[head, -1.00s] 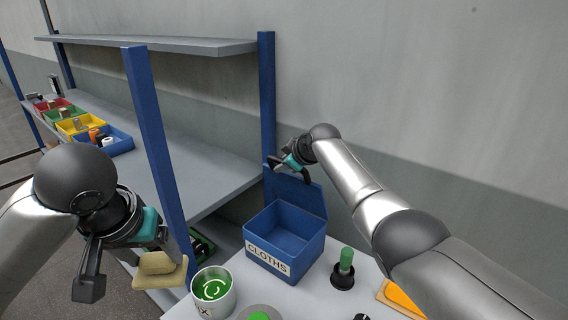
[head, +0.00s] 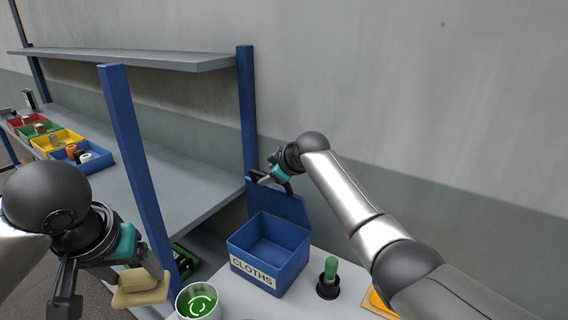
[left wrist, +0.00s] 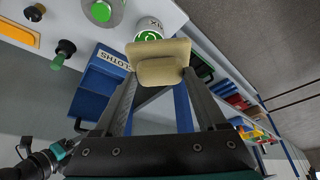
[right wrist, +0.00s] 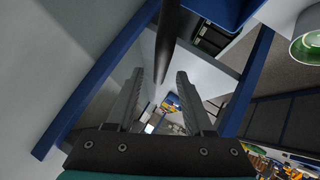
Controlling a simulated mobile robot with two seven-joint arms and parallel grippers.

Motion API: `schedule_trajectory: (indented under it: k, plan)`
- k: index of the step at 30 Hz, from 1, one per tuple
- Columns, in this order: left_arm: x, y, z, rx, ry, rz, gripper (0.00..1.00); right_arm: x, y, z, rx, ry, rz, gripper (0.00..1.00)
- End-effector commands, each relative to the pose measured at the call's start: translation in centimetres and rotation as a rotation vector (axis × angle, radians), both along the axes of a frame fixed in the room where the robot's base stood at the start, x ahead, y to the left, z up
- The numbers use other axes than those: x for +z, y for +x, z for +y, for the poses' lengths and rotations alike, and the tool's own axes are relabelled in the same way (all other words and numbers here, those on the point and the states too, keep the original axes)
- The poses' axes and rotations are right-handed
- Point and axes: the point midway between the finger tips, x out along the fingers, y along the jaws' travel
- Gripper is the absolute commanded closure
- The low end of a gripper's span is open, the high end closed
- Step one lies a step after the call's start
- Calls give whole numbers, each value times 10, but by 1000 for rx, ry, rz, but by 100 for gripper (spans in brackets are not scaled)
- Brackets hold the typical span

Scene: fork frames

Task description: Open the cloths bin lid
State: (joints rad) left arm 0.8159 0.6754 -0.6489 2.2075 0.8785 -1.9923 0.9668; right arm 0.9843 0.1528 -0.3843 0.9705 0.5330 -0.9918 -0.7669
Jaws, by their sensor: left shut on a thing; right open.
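The blue bin labelled CLOTHS (head: 251,273) stands on the light bench, open at the top and empty as far as I see. Its blue lid (head: 293,207) stands raised at the bin's back edge. My right gripper (head: 272,182) is open at the lid's upper left; I cannot tell whether it touches the lid. In the right wrist view a dark bar (right wrist: 166,45) lies beyond the open fingers. My left gripper (left wrist: 160,75) is shut on a beige block (left wrist: 160,50), which also shows in the head view (head: 140,290), left of the bin.
A white cup with green inside (head: 199,302) stands front left of the bin. A green-handled tool in a black base (head: 328,278) and an orange item (head: 378,301) are to its right. A shelf with blue posts (head: 135,165) holds colored trays at left.

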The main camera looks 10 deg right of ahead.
Motion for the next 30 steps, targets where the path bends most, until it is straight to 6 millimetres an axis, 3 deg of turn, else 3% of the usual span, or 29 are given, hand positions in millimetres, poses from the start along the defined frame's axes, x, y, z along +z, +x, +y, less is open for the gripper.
schedule_trajectory:
  k: [21, 30]
  plan:
    - [-1, 0, 0, 0, 0, 0, 98, 46, -54, -21, -1, -1, -1, 48]
    - [-1, 0, 0, 0, 0, 0, 98, 54, -63, -24, -2, -2, 1, 48]
